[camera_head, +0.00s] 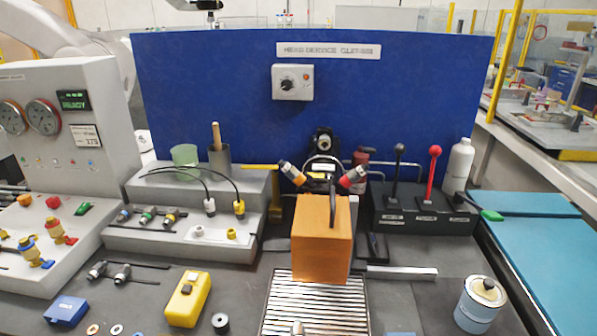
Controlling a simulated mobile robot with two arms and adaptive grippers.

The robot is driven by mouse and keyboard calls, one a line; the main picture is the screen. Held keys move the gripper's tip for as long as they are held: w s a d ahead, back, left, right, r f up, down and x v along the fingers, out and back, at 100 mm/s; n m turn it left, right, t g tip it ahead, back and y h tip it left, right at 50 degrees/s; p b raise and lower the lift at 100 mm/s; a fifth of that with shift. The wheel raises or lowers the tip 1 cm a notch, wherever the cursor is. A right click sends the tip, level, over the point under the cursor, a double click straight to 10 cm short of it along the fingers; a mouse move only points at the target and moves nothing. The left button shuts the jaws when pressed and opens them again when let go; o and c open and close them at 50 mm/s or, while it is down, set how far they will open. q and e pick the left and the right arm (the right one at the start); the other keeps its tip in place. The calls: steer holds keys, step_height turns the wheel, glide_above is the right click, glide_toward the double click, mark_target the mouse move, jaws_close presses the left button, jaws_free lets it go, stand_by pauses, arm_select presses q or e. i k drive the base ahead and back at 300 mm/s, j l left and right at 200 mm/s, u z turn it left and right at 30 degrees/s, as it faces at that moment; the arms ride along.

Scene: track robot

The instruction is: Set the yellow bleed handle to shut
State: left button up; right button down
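A yellow bar-shaped handle (260,167) shows at the back of the bench, left of the dark fitting at the middle. It lies about level and points left, above the grey stepped block. I take it for the bleed handle; its pivot and any shut mark are too small or hidden to make out. Two hose couplings, one with an orange band (292,173) and one with a red band (352,179), sit to its right.
An orange block (320,240) stands in front of the fitting, above a slatted grate (315,305). A black lever (397,170) and red lever (434,170) rise at right. Cables with couplings (210,207) arch over the grey step at left. A blue panel (220,90) closes the back.

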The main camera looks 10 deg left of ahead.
mark_target(274, 168)
steer(key=j+z, duration=0.3)
steer(key=j, duration=0.15)
steer(key=k+j+z, duration=0.1)
steer(key=j+z, duration=0.15)
steer(key=j, duration=0.15)
steer(key=k+j+z, duration=0.1)
steer(key=j+z, duration=0.2)
steer(key=j, duration=0.15)
